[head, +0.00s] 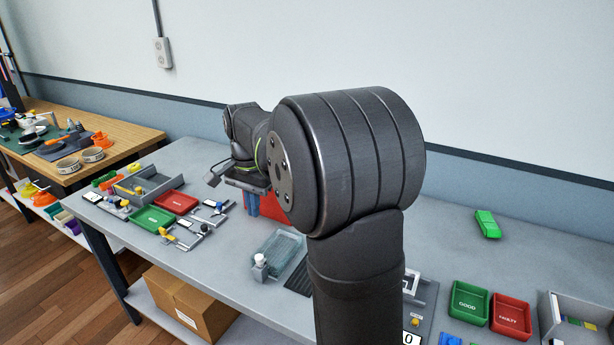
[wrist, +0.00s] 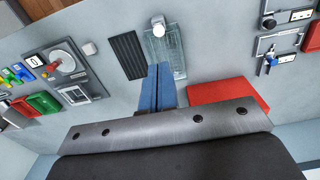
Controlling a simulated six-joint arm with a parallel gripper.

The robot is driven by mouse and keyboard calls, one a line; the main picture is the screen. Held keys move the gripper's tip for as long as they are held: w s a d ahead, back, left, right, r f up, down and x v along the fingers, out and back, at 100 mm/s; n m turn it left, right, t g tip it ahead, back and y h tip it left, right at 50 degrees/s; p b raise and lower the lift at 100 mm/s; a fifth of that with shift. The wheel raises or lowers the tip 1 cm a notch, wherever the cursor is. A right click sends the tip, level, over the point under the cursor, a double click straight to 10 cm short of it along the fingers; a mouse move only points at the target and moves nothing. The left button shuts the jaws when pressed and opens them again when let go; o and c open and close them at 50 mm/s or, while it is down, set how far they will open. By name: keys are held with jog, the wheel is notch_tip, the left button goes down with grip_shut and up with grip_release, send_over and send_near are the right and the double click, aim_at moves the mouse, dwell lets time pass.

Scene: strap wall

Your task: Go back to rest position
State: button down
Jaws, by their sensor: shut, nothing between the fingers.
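My gripper shows in the head view (head: 254,205) beyond my large dark arm link, pointing down over the grey table (head: 357,192). Its two blue fingers also show in the wrist view (wrist: 159,80), pressed together with nothing between them. A red block or box (head: 273,207) is just right of the fingers in the head view. It is also right of them in the wrist view (wrist: 228,97). My arm hides part of it and much of the table's middle.
A clear tray (head: 279,249) with a white-capped bottle (head: 260,268) and a dark ribbed mat (head: 298,280) lie near the gripper. Green (head: 153,218) and red trays (head: 175,201) are left. GOOD (head: 468,301) and FAULTY (head: 511,316) trays are right. A green toy car (head: 487,224) sits behind them.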

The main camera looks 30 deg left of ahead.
aim_at(259, 257)
notch_tip(259, 257, down, 14)
jog(key=shift+s+r, duration=0.1)
dwell(0.4)
